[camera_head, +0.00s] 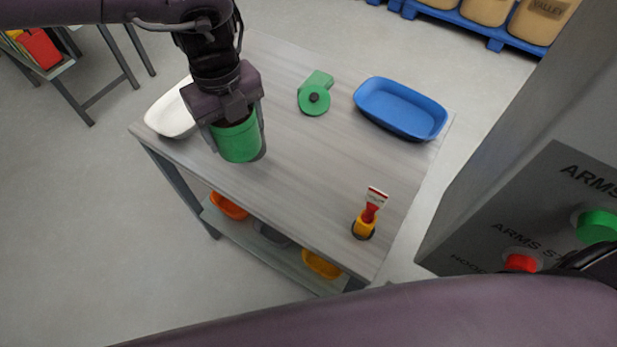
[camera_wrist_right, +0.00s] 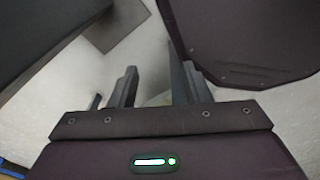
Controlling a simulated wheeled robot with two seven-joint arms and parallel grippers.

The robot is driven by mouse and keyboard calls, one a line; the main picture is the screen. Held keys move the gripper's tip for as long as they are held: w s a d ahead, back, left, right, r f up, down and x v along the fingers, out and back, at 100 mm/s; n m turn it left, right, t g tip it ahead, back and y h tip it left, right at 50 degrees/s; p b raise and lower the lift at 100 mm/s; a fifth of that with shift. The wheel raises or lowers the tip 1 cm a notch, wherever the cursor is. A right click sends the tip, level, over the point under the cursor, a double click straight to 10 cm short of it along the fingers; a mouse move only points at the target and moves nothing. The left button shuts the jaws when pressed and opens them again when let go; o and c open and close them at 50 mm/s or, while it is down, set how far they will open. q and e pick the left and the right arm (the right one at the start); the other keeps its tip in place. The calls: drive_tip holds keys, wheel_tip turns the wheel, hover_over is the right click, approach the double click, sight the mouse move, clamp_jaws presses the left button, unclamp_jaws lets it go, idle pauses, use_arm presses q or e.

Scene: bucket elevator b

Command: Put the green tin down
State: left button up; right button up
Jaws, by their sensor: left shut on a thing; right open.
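The green tin (camera_head: 238,142) is in the head view, upright over the left part of the grey table (camera_head: 300,175). My left gripper (camera_head: 237,128) comes down on it from above and is shut on it, one finger on each side. I cannot tell whether the tin's base touches the tabletop. The tin's upper part is hidden by the gripper. My right gripper (camera_wrist_right: 150,88) shows in the right wrist view, its two fingers apart with nothing between them.
A white tray (camera_head: 170,117) lies beside the tin, partly behind my gripper. A green tape dispenser (camera_head: 314,98), a blue tray (camera_head: 400,108) and a red-and-yellow scraper (camera_head: 367,218) stand on the table. A grey cabinet (camera_head: 490,180) with buttons rises at right. The table's middle is bare.

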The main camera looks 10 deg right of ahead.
use_arm(q)
drive_tip(key=d+r+m+p, duration=0.1)
drive_tip(key=d+m, duration=0.6)
drive_tip(key=m, duration=0.9)
drive_tip(key=d+r+m, duration=0.1)
drive_tip(key=d+m, duration=0.5)
drive_tip(key=m, duration=1)
wheel_tip(320, 180, down, 16)
drive_tip(key=b, duration=1.4)
drive_tip(key=shift+f+b, duration=0.75)
drive_tip(key=shift+b, duration=0.05)
use_arm(e)
wheel_tip(320, 180, down, 14)
drive_tip(key=f, duration=0.1)
use_arm(q)
wheel_tip(320, 180, down, 2)
drive_tip(key=shift+f+b, duration=0.1)
drive_tip(key=shift+b, duration=0.9)
use_arm(e)
drive_tip(key=w, duration=0.1)
drive_tip(key=w+a, duration=0.1)
drive_tip(key=w, duration=0.1)
drive_tip(key=w+r, duration=0.1)
drive_tip(key=w, duration=0.1)
drive_tip(key=shift+a, duration=0.35)
